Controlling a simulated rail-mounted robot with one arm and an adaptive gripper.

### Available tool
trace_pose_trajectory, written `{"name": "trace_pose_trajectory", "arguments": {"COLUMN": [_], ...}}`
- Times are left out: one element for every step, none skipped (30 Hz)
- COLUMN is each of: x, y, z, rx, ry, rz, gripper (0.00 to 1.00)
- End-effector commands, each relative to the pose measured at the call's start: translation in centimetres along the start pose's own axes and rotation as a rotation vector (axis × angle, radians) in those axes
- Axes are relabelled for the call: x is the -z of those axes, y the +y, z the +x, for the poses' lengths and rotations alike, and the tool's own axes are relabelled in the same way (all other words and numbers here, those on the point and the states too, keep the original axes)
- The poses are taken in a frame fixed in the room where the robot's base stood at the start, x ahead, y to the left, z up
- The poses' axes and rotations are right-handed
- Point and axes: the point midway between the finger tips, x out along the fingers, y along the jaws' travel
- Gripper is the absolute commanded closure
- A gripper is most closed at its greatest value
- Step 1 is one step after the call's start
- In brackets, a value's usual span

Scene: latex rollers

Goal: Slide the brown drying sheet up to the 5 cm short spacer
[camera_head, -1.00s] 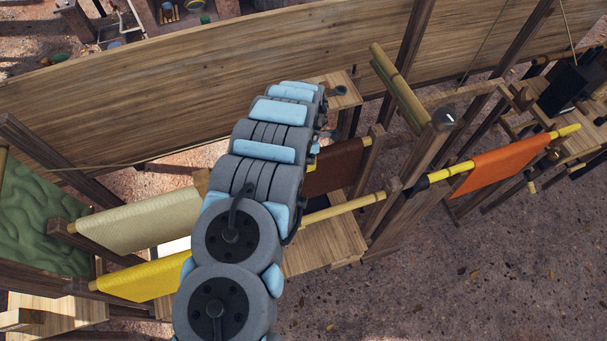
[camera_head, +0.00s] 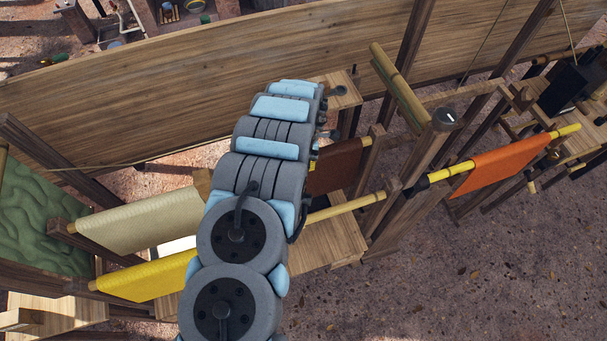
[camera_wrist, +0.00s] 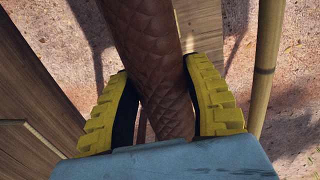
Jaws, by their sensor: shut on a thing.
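The brown drying sheet (camera_head: 337,165) hangs over a pole behind my arm in the head view, and only its right part shows. In the wrist view the sheet (camera_wrist: 150,45) is a quilted brown roll running away from the camera. My gripper (camera_wrist: 162,105) has its two yellow ridged fingers on either side of the sheet, shut on it. In the head view my arm hides the gripper. I cannot make out the 5 cm short spacer for certain in either view.
A cream sheet (camera_head: 140,222) and a yellow sheet (camera_head: 150,279) hang to the left of my arm. An orange sheet (camera_head: 498,160) hangs at the right. A bamboo pole (camera_wrist: 268,60) runs right of my gripper. Wooden posts (camera_head: 408,185) stand close to the brown sheet.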

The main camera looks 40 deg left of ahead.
Motion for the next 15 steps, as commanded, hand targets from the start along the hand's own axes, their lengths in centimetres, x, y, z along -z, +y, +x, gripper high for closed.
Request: {"name": "trace_pose_trajectory", "arguments": {"x": [0.1,0.2,0.2,0.3,0.4,0.5,0.5,0.6,0.7,0.8,0.8,0.9,1.0,1.1,1.2], "y": [0.1,0.1,0.1,0.1,0.1,0.1,0.1,0.1,0.1,0.1,0.1,0.1,0.1,0.1,0.1], "z": [-0.1,-0.1,-0.1,-0.1,-0.1,-0.1,-0.1,-0.1,-0.1,-0.1,-0.1,-0.1,-0.1,-0.1,-0.1], "rx": [-0.001,-0.001,-0.002,-0.002,-0.002,-0.002,-0.002,-0.002,-0.002,-0.002,-0.002,-0.002,-0.002,-0.002,-0.002], "ry": [0.0,0.0,0.0,-0.001,-0.001,-0.001,-0.001,-0.001,-0.001,-0.001,-0.001,-0.001,-0.001,-0.001,-0.001], "rz": [0.0,0.0,0.0,0.0,0.0,0.0,0.0,0.0,0.0,0.0,0.0,0.0,0.0,0.0,0.0], "gripper": [0.91,0.91,0.91,0.91,0.91,0.91,0.91,0.91,0.91,0.91,0.91,0.91,0.91,0.91,0.91]}}
